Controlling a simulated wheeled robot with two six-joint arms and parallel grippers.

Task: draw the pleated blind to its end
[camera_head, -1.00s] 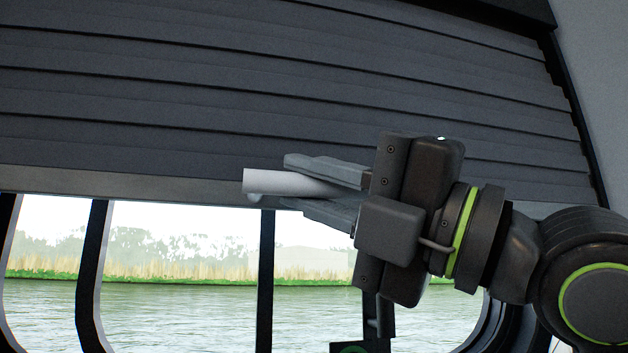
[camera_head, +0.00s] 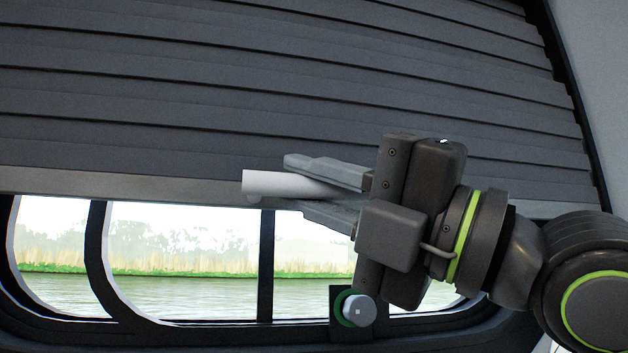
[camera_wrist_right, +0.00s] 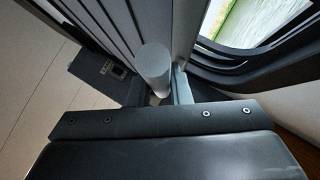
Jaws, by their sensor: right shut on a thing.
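The pleated blind (camera_head: 250,90) is dark grey and hangs across the upper part of the window in the head view. Its lighter bottom rail (camera_head: 100,183) crosses the upper part of the window opening, with bare glass below it. A pale cylindrical handle (camera_head: 262,184) sticks out at the rail. My right gripper (camera_head: 305,186) comes in from the right and is shut on this handle, one finger above it and one below. In the right wrist view the handle (camera_wrist_right: 154,62) stands between the fingers, beside the blind (camera_wrist_right: 105,25). My left gripper is not in view.
The dark window frame (camera_head: 200,335) shows below the blind, with upright bars in it. A round grey knob (camera_head: 358,310) sits on the lower frame, below my right gripper. A dark side rail (camera_head: 575,100) edges the blind at the right.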

